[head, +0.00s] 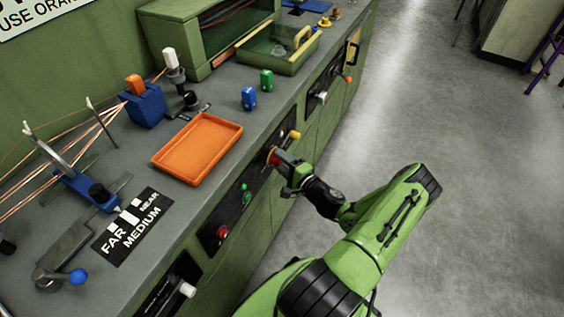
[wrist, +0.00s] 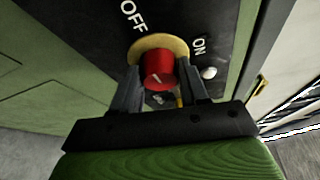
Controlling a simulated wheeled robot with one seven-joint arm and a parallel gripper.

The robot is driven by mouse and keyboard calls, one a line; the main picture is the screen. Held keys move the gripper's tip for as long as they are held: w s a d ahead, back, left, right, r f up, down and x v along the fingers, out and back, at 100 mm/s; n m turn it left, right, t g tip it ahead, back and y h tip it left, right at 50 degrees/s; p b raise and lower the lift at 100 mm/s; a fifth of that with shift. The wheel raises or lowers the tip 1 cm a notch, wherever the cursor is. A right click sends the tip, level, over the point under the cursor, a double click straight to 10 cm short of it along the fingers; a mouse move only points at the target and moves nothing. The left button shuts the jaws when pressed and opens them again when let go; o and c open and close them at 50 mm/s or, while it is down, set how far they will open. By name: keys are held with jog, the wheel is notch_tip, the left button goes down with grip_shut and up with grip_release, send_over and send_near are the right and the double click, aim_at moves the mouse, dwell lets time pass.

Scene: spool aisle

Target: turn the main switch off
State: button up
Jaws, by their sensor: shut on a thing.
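The main switch is a red rotary knob (wrist: 159,72) on a yellow round plate (wrist: 150,46), set in a black panel marked OFF and ON. In the wrist view a pale mark shows on the knob's face; I cannot tell for sure which label it points at. My gripper (wrist: 158,85) has one finger on each side of the knob and is shut on it. In the head view my gripper (head: 283,165) reaches the black front panel (head: 243,193) from the right, and the red knob (head: 273,156) is partly hidden by it.
An orange tray (head: 197,146) lies on the bench above. A white-tipped lever (head: 187,289) sticks out nearer me. The floor (head: 430,120) to the right is clear.

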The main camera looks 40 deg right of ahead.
jog(key=o, duration=1.1)
jog(key=shift+c, duration=0.2)
jog(key=s+r+p, duration=0.1)
jog(key=s+p, duration=0.2)
jog(key=s, duration=1.2)
jog(key=shift+s+a, duration=0.35)
jog(key=shift+a, duration=0.05)
